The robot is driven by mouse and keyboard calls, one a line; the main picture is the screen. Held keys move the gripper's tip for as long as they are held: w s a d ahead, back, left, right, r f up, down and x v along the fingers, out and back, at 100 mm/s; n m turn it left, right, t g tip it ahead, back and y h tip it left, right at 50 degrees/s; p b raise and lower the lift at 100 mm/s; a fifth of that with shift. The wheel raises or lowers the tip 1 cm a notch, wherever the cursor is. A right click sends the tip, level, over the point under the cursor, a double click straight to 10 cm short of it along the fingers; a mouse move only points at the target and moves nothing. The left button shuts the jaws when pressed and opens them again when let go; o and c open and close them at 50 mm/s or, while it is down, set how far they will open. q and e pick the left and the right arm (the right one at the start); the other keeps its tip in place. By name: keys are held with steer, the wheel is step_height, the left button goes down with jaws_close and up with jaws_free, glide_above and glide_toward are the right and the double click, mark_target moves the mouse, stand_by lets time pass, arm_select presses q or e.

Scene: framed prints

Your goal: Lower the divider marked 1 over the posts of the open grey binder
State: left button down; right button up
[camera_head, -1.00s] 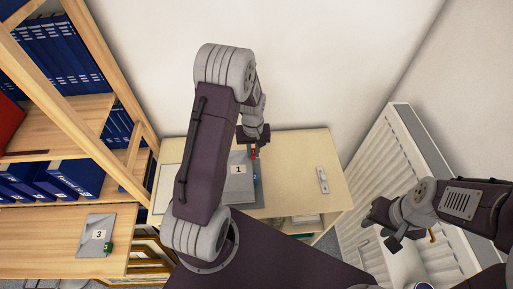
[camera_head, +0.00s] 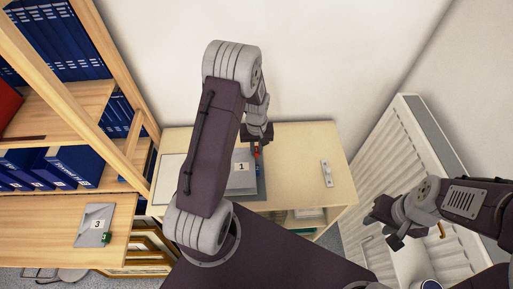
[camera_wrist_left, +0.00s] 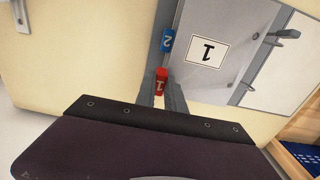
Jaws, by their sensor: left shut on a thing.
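The grey divider marked 1 (camera_head: 241,178) is over the open grey binder (camera_head: 169,172) on the low cabinet. My left gripper (camera_head: 257,146) is shut on its red tab (camera_wrist_left: 162,82); the divider with its printed 1 also fills the wrist view (camera_wrist_left: 205,51). Two metal posts (camera_wrist_left: 275,38) show by the divider's far edge; I cannot tell whether they pass through its holes. A blue tab marked 2 (camera_wrist_left: 168,42) shows beside the divider, on the binder side. My arm hides part of the binder. My right gripper (camera_head: 381,232) appears open and empty at the right.
A metal fitting or tool (camera_head: 327,173) lies on the right of the cabinet top (camera_head: 300,150). A divider marked 3 (camera_head: 95,226) lies on the wooden desk at left. A shelf of blue binders (camera_head: 70,166) stands left, a white radiator (camera_head: 390,160) right.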

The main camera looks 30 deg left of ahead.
arm_select(q)
steer(key=shift+f+b, duration=1.15)
steer(key=shift+f, duration=0.6)
stand_by(0.8)
steer(key=c, duration=1.3)
jaws_free()
steer(key=shift+c, duration=0.2)
step_height(320, 180, up, 7)
steer(key=p, duration=0.6)
steer(key=shift+r, duration=0.1)
